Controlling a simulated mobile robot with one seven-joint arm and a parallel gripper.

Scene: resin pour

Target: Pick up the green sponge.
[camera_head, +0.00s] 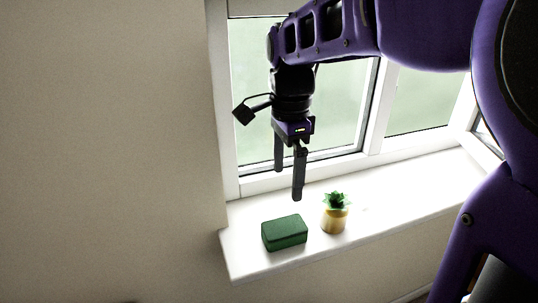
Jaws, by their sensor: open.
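The green sponge (285,233) is a dark green block lying flat on the white window sill, near the sill's left end. My gripper (288,184) hangs from my purple arm, above the sill and higher in the picture than the sponge. Its two dark fingers point down and stand apart, with nothing between them. The gripper is not touching the sponge. The exact height of the fingertips over the sill is hard to tell.
A small plant (335,212) in a yellow pot stands on the window sill (390,200), close to the right of the sponge. The window frame (295,175) rises behind the sill. The sill is clear further right. A plain wall (110,150) fills the left.

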